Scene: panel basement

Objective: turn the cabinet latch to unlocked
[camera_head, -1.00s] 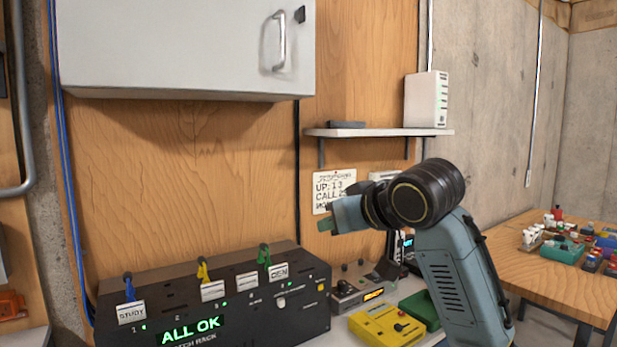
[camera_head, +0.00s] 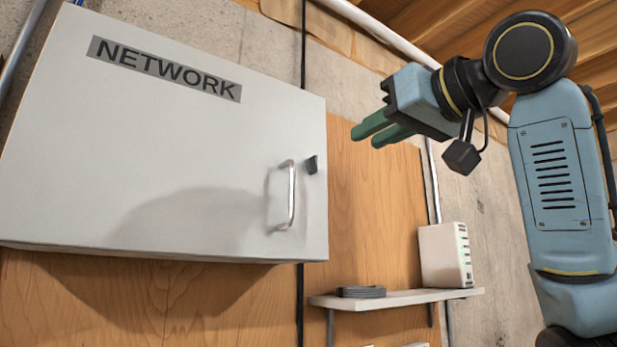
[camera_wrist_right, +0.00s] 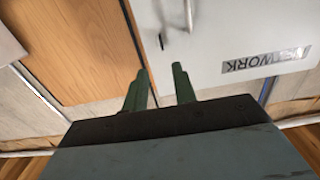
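The grey cabinet (camera_head: 170,160) labelled NETWORK hangs on the wall, its door closed. Its small dark latch (camera_head: 311,165) sits beside the upper end of the silver handle (camera_head: 287,195), near the door's right edge. In the right wrist view the latch (camera_wrist_right: 161,41) shows just beyond the fingers, beside the handle (camera_wrist_right: 188,14). My right gripper (camera_head: 372,133) is raised to the right of the latch and slightly higher, apart from it. Its two green fingers are spread with nothing between them, as the wrist view (camera_wrist_right: 160,84) also shows. My left gripper is not in view.
A white shelf (camera_head: 400,299) below right of the cabinet holds a white router-like box (camera_head: 445,254) and a dark flat item (camera_head: 361,291). A dark cable runs down the wall by the cabinet's right edge. Space before the door looks clear.

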